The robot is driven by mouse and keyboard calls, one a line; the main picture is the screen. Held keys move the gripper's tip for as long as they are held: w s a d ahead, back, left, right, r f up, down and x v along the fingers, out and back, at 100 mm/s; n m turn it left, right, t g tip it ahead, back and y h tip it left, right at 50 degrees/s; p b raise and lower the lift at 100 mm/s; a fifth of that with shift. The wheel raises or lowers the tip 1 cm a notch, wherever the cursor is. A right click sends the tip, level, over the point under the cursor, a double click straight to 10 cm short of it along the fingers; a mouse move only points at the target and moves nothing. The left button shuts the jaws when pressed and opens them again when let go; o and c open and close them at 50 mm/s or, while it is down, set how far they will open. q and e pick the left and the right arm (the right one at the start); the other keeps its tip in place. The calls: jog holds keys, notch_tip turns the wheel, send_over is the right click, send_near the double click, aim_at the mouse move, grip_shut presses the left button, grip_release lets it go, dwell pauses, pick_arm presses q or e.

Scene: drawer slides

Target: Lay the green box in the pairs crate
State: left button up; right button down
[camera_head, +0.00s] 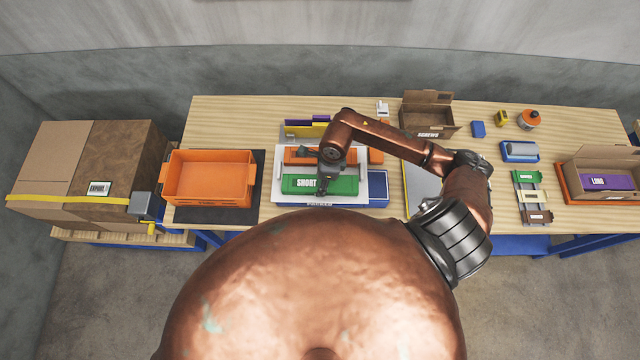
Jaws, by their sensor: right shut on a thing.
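The green box (345,186), labelled "SHORT", lies flat at the front of a white tray (279,184) in the middle of the table. My right gripper (324,191) reaches down onto it from above and is shut on it, hiding part of its label. I cannot tell whether the box is lifted off the tray. My left gripper is not in view.
An orange box (304,155) lies behind the green one, and a blue box (378,189) is to its right. A holder with purple and yellow boxes (297,132) stands behind. A cardboard bin (425,119) stands at the back right.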

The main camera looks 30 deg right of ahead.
jog(key=shift+r+p, duration=0.85)
jog(key=shift+r, duration=0.95)
notch_tip(320, 180, up, 8)
jog(key=p, duration=0.4)
jog(key=shift+w, duration=0.15)
